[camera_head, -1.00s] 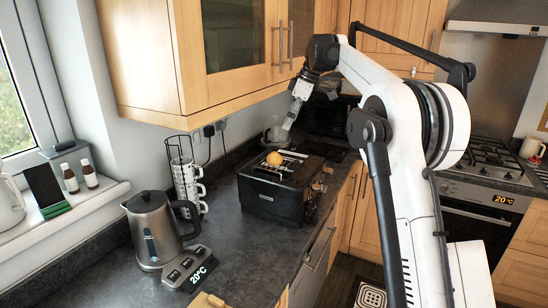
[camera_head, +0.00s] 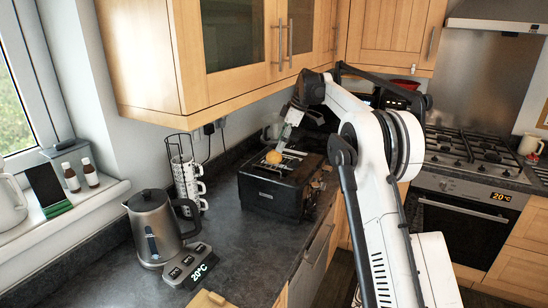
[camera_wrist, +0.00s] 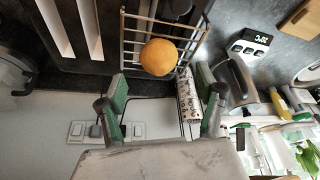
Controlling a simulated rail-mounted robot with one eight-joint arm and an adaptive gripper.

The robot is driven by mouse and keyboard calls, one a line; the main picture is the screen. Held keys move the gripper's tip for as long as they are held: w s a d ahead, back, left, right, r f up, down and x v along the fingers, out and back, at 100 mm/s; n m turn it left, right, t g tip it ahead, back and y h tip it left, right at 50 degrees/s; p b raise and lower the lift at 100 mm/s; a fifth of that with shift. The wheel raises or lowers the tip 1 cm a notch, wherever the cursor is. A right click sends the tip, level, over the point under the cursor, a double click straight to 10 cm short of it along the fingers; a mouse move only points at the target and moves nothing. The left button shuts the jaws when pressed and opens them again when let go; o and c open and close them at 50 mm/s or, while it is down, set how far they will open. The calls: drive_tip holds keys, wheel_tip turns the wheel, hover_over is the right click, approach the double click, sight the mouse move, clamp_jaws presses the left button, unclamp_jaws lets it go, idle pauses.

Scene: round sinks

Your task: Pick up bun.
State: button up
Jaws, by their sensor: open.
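The bun (camera_head: 273,157) is a small round golden-orange thing on top of the black toaster (camera_head: 270,198). In the wrist view the bun (camera_wrist: 158,57) sits on a wire rack (camera_wrist: 135,18) over the toaster. My gripper (camera_head: 287,138) is just above the toaster, close to the bun. In the wrist view my gripper (camera_wrist: 160,88) is open, with its green-padded fingers apart on either side. The bun shows beyond and between the fingertips, with nothing held. The bun's underside is hidden.
A steel kettle (camera_head: 153,232) stands on its base at front left. A mug rack (camera_head: 186,175) stands by the wall, left of the toaster. Wall cupboards (camera_head: 200,60) overhang the counter. The dark worktop (camera_head: 235,255) in front of the toaster is mostly clear.

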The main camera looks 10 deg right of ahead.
sight(276, 154)
drive_tip(key=shift+p+x, duration=0.7)
drive_tip(key=shift+x, duration=2.2)
drive_tip(key=shift+d, duration=0.15)
drive_tip(key=c, duration=1.3)
drive_tip(key=shift+c, duration=0.2)
